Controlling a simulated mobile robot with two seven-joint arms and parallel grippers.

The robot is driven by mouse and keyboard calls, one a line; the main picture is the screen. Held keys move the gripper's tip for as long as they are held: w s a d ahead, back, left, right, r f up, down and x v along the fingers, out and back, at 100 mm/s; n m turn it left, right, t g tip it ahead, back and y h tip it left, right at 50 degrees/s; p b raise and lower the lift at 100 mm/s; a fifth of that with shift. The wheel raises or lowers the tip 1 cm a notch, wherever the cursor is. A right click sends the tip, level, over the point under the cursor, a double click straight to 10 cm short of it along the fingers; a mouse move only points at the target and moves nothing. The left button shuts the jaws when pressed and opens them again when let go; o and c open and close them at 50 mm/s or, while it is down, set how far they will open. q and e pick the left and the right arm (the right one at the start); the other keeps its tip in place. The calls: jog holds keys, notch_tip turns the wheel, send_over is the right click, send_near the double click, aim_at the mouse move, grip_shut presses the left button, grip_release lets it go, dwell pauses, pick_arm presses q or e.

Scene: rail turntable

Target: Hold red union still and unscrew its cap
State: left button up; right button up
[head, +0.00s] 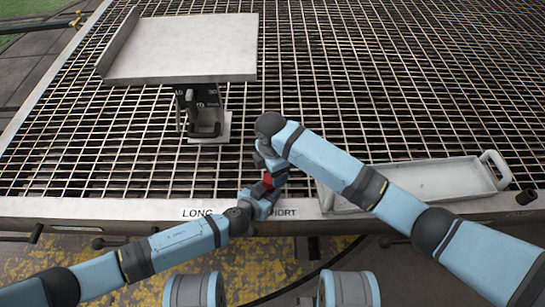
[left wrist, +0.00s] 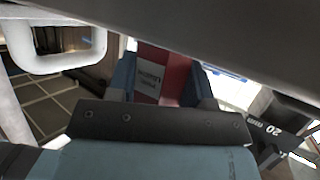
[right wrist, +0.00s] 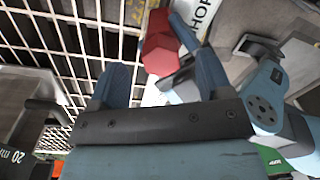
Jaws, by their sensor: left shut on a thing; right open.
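The red union (head: 268,181) is a small red piece at the front edge of the grated table, partly hidden by my arms. My left gripper (head: 264,188) is shut on it. In the left wrist view the red union (left wrist: 178,72), with a pale label, sits between the two blue fingers. In the right wrist view a faceted red end of the union (right wrist: 160,48) shows just beyond my right gripper (right wrist: 162,78). The right gripper is open, its fingers apart with nothing between them. I cannot tell the cap from the body.
A grey tray with handles (head: 485,182) lies on the grating to the right, under my right forearm. A raised grey plate (head: 185,50) on a black stand is at the back left. A LONG label (head: 197,213) is on the table's front edge. The grating at the back right is clear.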

jog(key=shift+s+f, duration=0.1)
jog(key=shift+f, duration=1.65)
jog(key=c, duration=1)
jog(key=shift+n, duration=1.2)
jog(key=shift+c, duration=0.2)
jog(key=n, duration=0.3)
jog(key=shift+a+n, duration=0.1)
jog(key=shift+n, duration=0.3)
